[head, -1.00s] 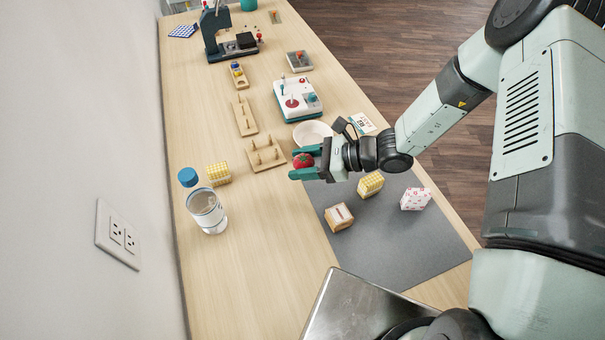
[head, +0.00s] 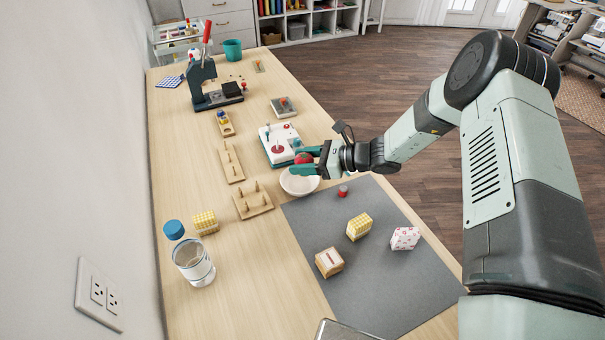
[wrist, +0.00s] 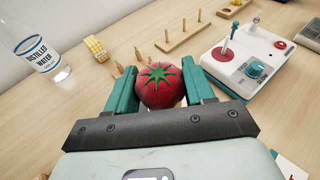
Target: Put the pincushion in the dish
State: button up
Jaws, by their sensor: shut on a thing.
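The pincushion (head: 304,158) is a red tomato shape with a green star-shaped top, clear in the wrist view (wrist: 160,92). My gripper (head: 301,161) is shut on it, with one teal finger on each side; the fingers also show in the wrist view (wrist: 158,78). The pincushion is held up off the table. The dish (head: 298,185) is a shallow white round bowl on the table. In the head view it shows just below my gripper, which overlaps its far rim. I cannot tell the exact height between them. The dish is hidden in the wrist view.
A white-and-teal machine (head: 284,143) stands just behind the dish. A wooden peg board (head: 253,204) is to its left. The grey mat (head: 385,270) holds several small boxes and a small red item (head: 342,191). A water bottle (head: 194,263) stands at the front left.

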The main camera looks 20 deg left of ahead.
jog(key=shift+f, duration=2.2)
jog(key=shift+f, duration=0.6)
jog(key=o, duration=1)
jog(key=shift+o, duration=0.2)
